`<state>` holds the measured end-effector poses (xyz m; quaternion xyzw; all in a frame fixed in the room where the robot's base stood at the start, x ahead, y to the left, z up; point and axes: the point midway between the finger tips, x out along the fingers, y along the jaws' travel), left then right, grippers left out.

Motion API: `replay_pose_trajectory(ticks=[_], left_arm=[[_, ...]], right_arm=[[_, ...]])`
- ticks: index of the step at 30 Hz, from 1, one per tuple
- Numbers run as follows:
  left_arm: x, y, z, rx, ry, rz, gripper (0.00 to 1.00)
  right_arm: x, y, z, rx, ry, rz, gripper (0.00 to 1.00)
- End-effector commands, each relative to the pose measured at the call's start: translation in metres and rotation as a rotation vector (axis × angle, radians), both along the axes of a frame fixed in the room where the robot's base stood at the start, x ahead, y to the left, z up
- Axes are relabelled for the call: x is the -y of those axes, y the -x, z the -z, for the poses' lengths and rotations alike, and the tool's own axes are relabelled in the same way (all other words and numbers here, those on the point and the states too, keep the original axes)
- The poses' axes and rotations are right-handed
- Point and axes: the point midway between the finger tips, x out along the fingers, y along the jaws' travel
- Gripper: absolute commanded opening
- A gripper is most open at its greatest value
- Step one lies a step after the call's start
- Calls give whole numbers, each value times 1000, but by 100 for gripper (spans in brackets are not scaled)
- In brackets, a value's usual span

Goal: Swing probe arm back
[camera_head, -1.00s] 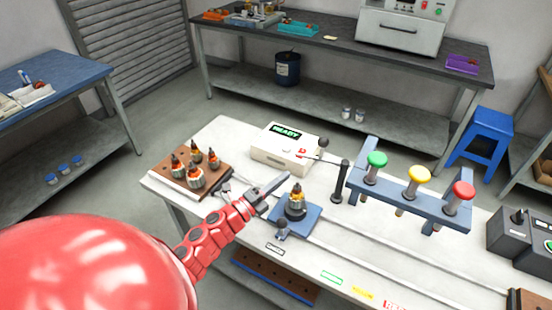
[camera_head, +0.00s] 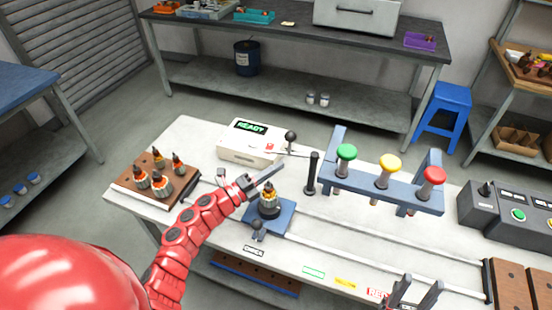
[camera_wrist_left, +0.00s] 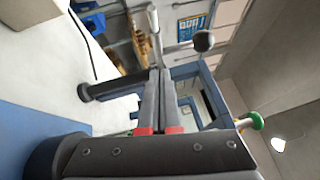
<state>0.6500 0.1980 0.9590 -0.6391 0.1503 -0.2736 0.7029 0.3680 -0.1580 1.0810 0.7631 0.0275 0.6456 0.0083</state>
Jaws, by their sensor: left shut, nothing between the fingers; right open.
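The probe arm is a thin rod (camera_head: 300,154) at the top of a black post (camera_head: 312,174), reaching left toward the READY box (camera_head: 250,143). A black ball knob (camera_head: 291,136) stands above the rod; it also shows in the left wrist view (camera_wrist_left: 203,40). My left gripper (camera_head: 280,167) is shut and empty, left of the post and apart from the knob. Its closed fingers show in the left wrist view (camera_wrist_left: 160,75). Below it, an armature (camera_head: 269,197) sits upright on a blue block (camera_head: 284,222). My right gripper (camera_head: 412,291) is open at the bottom right.
A wooden block with several armatures (camera_head: 130,190) is at the left. A blue rack (camera_head: 400,194) with green, yellow and red knobs stands right of the post. Control boxes (camera_head: 480,205) are far right.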

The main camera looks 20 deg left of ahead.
Motion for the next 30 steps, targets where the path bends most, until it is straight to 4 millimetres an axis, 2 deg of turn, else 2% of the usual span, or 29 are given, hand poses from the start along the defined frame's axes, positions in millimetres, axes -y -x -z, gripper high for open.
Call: replay_pose_trajectory(ticks=[6, 20, 23, 30], left_arm=[[-3, -17, -5, 2, -1, 1, 0], [-4, -20, -3, 0, -2, 4, 0], [-6, -24, 2, -1, -3, 21, 0], [-11, -38, 4, 3, -3, 117, 0]], right_arm=[[0, 0, -8, 0, 0, 0, 50], [0, 0, -7, 0, 0, 0, 50], [0, 0, 2, 0, 0, 0, 50], [0, 0, 35, 0, 0, 0, 50]])
